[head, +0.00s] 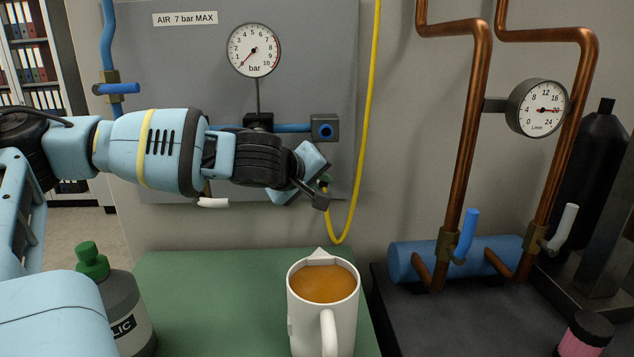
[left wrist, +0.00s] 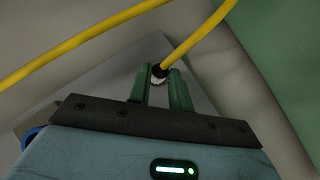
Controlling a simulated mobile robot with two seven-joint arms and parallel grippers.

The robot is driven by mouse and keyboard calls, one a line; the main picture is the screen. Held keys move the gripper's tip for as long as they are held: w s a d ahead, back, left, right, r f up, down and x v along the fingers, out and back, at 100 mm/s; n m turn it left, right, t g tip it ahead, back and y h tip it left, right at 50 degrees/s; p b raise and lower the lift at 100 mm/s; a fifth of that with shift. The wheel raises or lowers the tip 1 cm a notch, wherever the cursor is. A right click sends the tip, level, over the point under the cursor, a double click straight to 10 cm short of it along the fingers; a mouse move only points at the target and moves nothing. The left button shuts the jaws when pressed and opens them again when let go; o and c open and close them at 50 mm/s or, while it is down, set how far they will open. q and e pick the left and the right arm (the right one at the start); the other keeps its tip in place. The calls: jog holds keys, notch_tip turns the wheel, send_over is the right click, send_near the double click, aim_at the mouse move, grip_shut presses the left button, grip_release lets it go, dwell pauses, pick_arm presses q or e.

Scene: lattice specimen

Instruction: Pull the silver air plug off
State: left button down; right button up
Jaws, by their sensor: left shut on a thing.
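My left gripper (head: 322,188) is in front of the grey panel (head: 190,55), below and apart from the air socket (head: 325,128). The socket has a blue ring and its opening shows empty. In the left wrist view, the green fingers of my left gripper (left wrist: 158,88) are shut on the silver air plug (left wrist: 157,82). The plug has a black collar and the yellow hose (left wrist: 195,38) runs from it. In the head view the hose (head: 368,110) hangs in a loop up to the gripper; the silver plug is mostly hidden there. My right gripper is not in view.
A white mug (head: 300,305) of brown liquid stands on the green mat (head: 195,270) below. A grey bottle with a green cap (head: 90,262) stands at left. Copper pipes (head: 465,140) with a flow gauge (head: 540,108) are at right. A pressure gauge (head: 253,50) hangs above the socket.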

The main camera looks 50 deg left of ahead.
pick_arm(q)
jog(key=shift+s+d, duration=0.4)
jog(key=shift+d, duration=0.1)
dwell(1.2)
jog(key=shift+s+d+b, duration=0.45)
jog(key=shift+s+d, duration=0.85)
jog(key=shift+d, duration=0.3)
